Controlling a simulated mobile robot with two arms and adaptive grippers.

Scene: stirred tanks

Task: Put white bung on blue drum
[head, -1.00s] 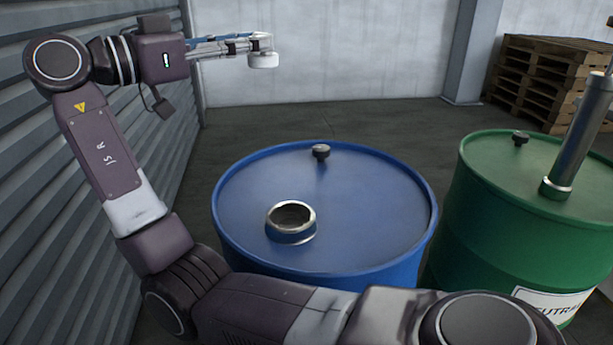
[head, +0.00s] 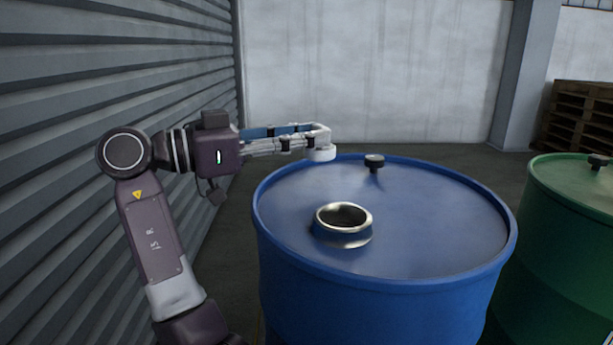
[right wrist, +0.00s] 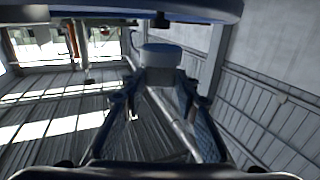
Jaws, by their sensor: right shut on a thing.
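The blue drum (head: 430,225) stands upright at the centre right of the head view. Its top has an open round neck with a metal rim (head: 343,217) toward the near left and a small dark cap (head: 374,163) near the far rim. My right gripper (head: 319,137) is shut on the white bung (head: 320,154), a short white cylinder at its fingertips. In the head view the bung overlaps the drum's far left rim, up and left of the neck; its exact height is unclear. The bung also shows in the right wrist view (right wrist: 160,56). My left gripper is out of view.
A green drum (head: 570,235) stands close on the right, cut by the frame edge. A ribbed metal wall (head: 60,130) runs along the left. Wooden pallets (head: 580,118) stand at the back right. Open floor (head: 440,155) lies behind the blue drum.

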